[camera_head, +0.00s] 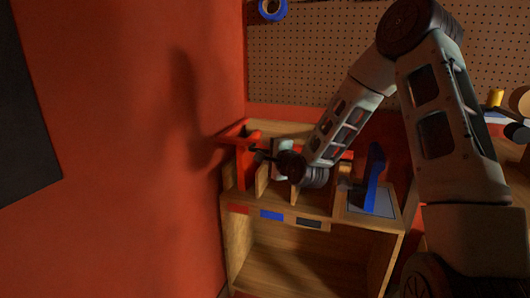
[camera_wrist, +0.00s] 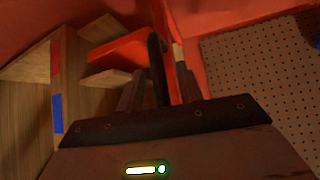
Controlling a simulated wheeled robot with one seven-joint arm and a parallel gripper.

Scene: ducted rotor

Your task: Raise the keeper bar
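A red upright piece with a crosswise red arm (camera_head: 243,146) stands at the left end of the wooden unit, by the red wall; it may be the keeper bar, but I cannot be sure. My gripper (camera_head: 262,155) is just right of it, pointing left toward it. In the wrist view my gripper's dark fingers (camera_wrist: 160,88) have a dark curved bar (camera_wrist: 156,62) and a narrow red strip (camera_wrist: 174,72) between or just beyond them. I cannot tell whether the fingers touch these. A flat red piece (camera_wrist: 120,49) lies left of the fingers.
The wooden unit (camera_head: 310,252) has upright dividers on top, with red, blue and black labels on its front. A blue upright piece (camera_head: 375,175) stands on a grey plate at its right. A pegboard (camera_head: 310,60) is behind; a red wall (camera_head: 120,150) closes the left side.

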